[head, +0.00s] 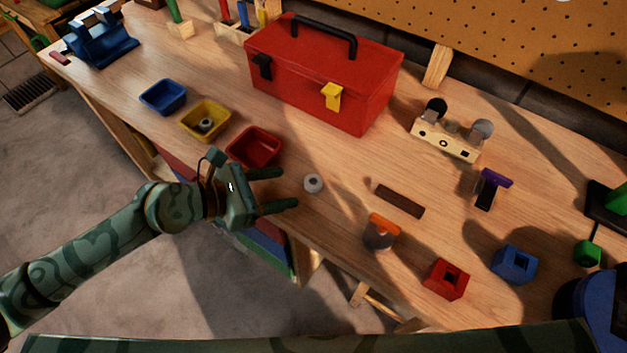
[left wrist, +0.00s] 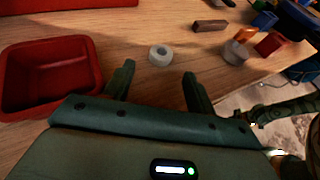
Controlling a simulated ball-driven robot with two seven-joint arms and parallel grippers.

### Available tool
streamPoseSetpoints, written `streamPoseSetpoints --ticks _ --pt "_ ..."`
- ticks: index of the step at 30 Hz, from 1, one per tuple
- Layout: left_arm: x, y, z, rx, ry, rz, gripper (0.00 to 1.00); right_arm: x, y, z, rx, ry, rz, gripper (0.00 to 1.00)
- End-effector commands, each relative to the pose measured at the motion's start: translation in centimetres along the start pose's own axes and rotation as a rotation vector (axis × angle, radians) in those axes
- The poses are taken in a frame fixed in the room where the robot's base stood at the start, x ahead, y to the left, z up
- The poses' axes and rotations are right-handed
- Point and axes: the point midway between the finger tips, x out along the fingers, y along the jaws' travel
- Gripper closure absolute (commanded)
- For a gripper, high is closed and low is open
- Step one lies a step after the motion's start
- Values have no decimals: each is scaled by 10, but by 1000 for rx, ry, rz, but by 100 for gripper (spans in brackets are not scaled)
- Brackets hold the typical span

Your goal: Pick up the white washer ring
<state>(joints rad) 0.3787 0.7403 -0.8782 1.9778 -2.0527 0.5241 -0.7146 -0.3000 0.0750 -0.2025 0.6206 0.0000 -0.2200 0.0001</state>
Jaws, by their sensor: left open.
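The white washer ring (head: 313,184) lies flat on the wooden bench, to the right of the red bin. It also shows in the left wrist view (left wrist: 160,55), a little beyond the fingertips and between their lines. My left gripper (head: 290,188) is open and empty, its two fingers pointing at the ring from the left. In the left wrist view the open fingers (left wrist: 158,75) stand apart with bare wood between them. The ring appears clear of both fingers. My right gripper is not in view.
A red bin (head: 232,149) sits close behind my left gripper, with yellow (head: 185,121) and blue (head: 146,98) bins further left. A red toolbox (head: 300,80) stands behind. A brown bar (head: 400,201) and an orange-topped item (head: 381,231) lie to the right. The bench's front edge is near.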

Motion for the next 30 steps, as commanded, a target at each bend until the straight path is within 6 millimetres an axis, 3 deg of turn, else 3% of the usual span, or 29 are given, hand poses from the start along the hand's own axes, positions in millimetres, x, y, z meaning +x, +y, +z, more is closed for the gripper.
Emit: streamPoseSetpoints --ticks 5,12,21,26,30 --pt "15 -1 2 1 -2 -1 44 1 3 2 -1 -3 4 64" --pt "52 -2 4 0 -1 -2 44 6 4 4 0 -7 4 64" --pt "58 -2 4 2 1 0 44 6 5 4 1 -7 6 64" --pt "58 -2 4 2 1 0 88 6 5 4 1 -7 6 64" --pt "58 -2 4 2 1 0 91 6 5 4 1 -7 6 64"
